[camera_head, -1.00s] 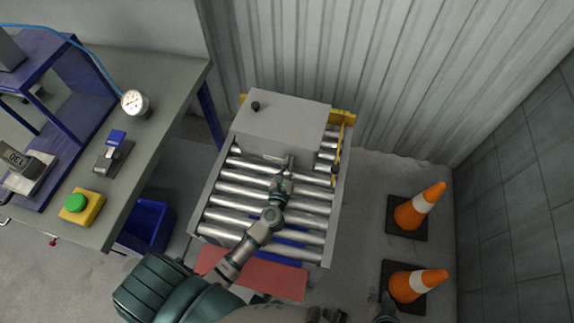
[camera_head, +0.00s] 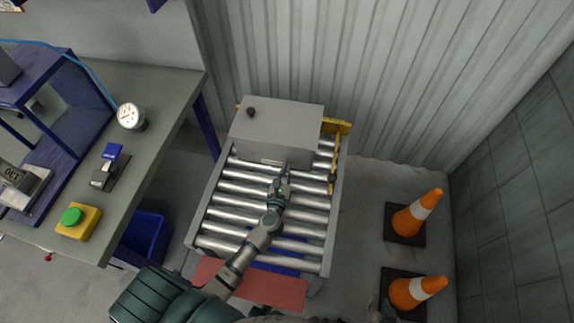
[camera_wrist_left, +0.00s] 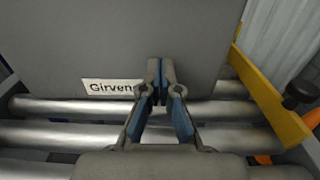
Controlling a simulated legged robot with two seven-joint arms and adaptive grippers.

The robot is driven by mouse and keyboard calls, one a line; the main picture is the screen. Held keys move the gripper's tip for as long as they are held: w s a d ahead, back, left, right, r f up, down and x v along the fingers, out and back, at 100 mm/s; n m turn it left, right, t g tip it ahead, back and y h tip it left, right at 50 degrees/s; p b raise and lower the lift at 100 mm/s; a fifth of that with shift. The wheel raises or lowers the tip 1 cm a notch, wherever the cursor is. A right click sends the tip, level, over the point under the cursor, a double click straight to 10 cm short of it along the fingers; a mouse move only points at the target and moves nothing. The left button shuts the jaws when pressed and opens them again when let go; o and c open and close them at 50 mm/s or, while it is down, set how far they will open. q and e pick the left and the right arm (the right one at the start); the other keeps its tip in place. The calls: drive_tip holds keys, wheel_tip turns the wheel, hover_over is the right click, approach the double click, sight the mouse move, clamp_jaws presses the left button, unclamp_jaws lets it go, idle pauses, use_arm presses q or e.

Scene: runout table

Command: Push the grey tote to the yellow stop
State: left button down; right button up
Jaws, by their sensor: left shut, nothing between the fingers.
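The grey tote (camera_head: 277,128) is a closed box with a dark knob on top, at the far end of the roller table. The yellow stop (camera_head: 337,127) shows at its far right corner, with a bit at its far left; the tote hides the rest, so I cannot tell whether they touch. My left gripper (camera_head: 285,170) is shut and empty at the tote's near face. In the left wrist view its fingertips (camera_wrist_left: 160,72) are together against or just before that face (camera_wrist_left: 80,40), beside a partly covered "Girven" label (camera_wrist_left: 110,89). My right gripper (camera_head: 376,312) barely shows at the bottom edge.
The roller table (camera_head: 209,205) has bare rollers on the near side of the tote. A yellow bar (camera_head: 335,155) runs along its right side. A corrugated wall (camera_head: 390,80) is behind.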

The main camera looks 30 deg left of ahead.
use_arm(q)
drive_tip(key=v, duration=0.5)
drive_tip(key=shift+s, duration=0.35)
drive_tip(key=shift+s+d, duration=0.1)
drive_tip(key=shift+s, duration=0.15)
